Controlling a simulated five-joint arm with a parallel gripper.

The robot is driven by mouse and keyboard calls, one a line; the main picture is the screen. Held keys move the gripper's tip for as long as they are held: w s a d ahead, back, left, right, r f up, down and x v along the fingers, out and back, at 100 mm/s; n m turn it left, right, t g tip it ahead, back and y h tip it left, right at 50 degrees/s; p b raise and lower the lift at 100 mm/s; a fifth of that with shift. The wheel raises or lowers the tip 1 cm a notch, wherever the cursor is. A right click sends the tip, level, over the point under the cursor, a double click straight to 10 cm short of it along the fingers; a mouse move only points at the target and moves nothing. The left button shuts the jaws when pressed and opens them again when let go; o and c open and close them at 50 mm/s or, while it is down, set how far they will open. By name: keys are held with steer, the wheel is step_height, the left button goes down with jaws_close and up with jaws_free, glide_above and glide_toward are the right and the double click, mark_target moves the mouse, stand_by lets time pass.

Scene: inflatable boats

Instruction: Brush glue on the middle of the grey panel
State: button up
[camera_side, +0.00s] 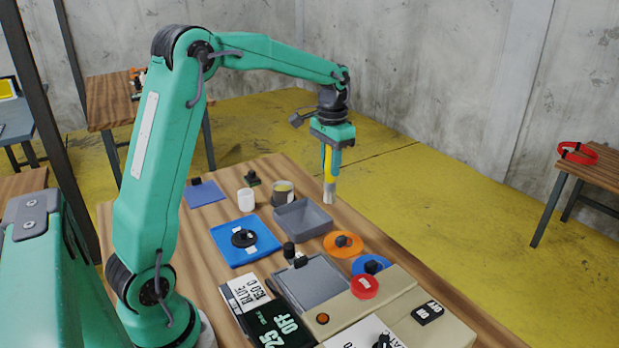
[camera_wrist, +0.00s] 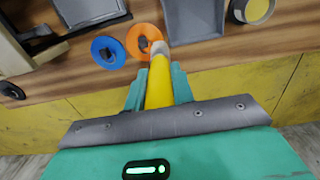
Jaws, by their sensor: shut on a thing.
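My gripper (camera_side: 331,160) is shut on a yellow-handled brush (camera_side: 329,187), which hangs bristles down near the table's far right edge, right of the grey tray. In the wrist view the brush (camera_wrist: 159,92) lies between the fingers of my gripper (camera_wrist: 159,82), its pale tip overlapping the orange disc in the picture. A grey piece shows at the wrist view's top left (camera_wrist: 88,10). An open pot with yellowish contents (camera_side: 284,190) stands behind the tray; it also shows in the wrist view (camera_wrist: 255,10).
An orange disc (camera_side: 336,249), a blue disc (camera_side: 378,262) and a red disc (camera_side: 365,288) are near the beige machine (camera_side: 400,288). A white cup (camera_side: 246,200) stands behind.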

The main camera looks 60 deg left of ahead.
steer(key=s+a, duration=0.2)
steer(key=a, duration=1.9)
steer(key=shift+a+f, duration=0.15)
steer(key=shift+a, duration=0.15)
steer(key=shift+f, duration=0.15)
steer(key=shift+f, duration=2.9)
steer(key=shift+f, duration=0.55)
steer(key=shift+r, duration=0.1)
step_height(320, 180, up, 7)
steer(key=shift+d, duration=0.1)
stand_by(0.3)
